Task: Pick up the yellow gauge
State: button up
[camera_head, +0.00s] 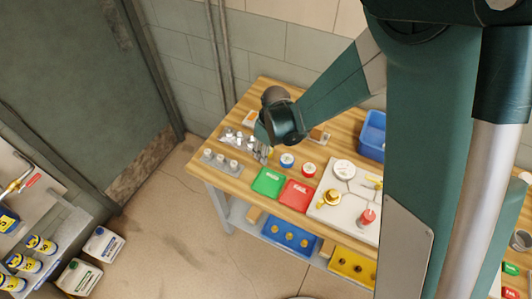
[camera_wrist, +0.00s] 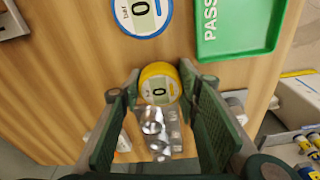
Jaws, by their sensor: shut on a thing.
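The yellow gauge (camera_wrist: 160,84) has a round yellow rim and a display reading 0. In the wrist view it sits between the fingertips of my gripper (camera_wrist: 162,72), which is shut on it. A shiny metal fitting (camera_wrist: 157,130) shows between the fingers, below the dial in the picture. In the head view my gripper (camera_head: 262,153) is low over the left part of the wooden workbench (camera_head: 235,174), and the gauge is mostly hidden behind it. I cannot tell whether the gauge is clear of the bench.
A blue-rimmed gauge (camera_head: 287,160) and a red-rimmed gauge (camera_head: 309,170) stand close to the right. A green PASS tray (camera_head: 267,181) and a red FAIL tray (camera_head: 297,195) lie in front. Metal fittings (camera_head: 221,161) stand left. A valve board (camera_head: 340,210) is further right.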

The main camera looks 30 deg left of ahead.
jog(key=shift+r, duration=5)
jog(key=shift+w, duration=0.1)
